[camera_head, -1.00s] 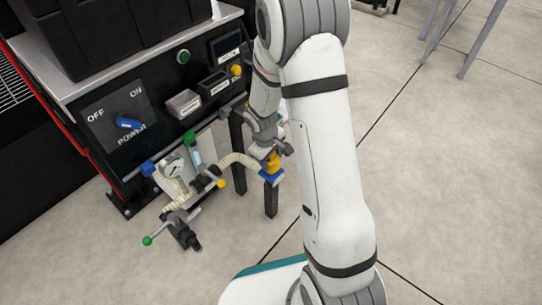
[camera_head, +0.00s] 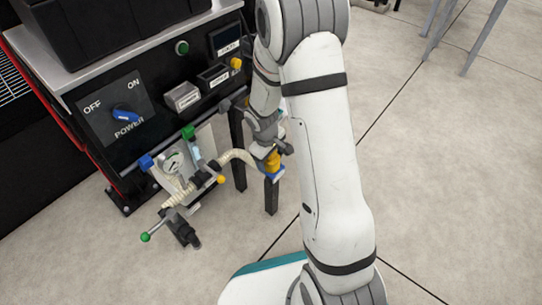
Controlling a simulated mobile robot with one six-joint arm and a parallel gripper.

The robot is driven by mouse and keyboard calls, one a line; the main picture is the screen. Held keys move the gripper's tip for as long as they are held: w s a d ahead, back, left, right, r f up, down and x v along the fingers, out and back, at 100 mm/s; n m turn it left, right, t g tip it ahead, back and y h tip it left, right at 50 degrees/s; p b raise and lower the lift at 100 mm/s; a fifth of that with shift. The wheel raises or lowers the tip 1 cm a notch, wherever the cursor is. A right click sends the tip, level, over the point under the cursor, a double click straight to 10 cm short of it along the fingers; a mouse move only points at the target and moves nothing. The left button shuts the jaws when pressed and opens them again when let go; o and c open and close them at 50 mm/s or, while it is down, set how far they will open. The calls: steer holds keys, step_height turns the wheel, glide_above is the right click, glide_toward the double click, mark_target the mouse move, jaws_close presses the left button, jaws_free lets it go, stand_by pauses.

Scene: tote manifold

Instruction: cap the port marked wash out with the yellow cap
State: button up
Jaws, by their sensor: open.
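My gripper (camera_head: 272,147) is at the right end of the ribbed hose assembly, pointing down and open. A yellow piece that looks like the yellow cap (camera_head: 273,162) is directly below the jaws, above a blue fitting (camera_head: 271,176). I cannot tell whether it touches the jaws or is seated on the fitting. The manifold (camera_head: 187,178) has a cream ribbed hose, a round gauge (camera_head: 174,162) and coloured ends. No wash out marking is readable, so I cannot tell which port it is.
The black machine panel (camera_head: 140,75) with a blue power knob (camera_head: 125,115) stands behind the manifold. A green-tipped lever (camera_head: 146,237) juts out at the lower left. Dark legs (camera_head: 237,150) stand close to my gripper. Open floor (camera_head: 440,190) lies to the right.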

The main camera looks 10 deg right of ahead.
steer(key=shift+s+a+r+p, duration=0.2)
steer(key=shift+r+p, duration=0.5)
steer(key=shift+r, duration=0.55)
steer(key=shift+s+a+r+p, duration=0.1)
steer(key=shift+a+r+p, duration=0.1)
steer(key=shift+r+p, duration=0.8)
steer(key=shift+s+a+r+p, duration=0.15)
steer(key=shift+r+p, duration=0.25)
steer(key=shift+r, duration=1.15)
steer(key=shift+c, duration=0.4)
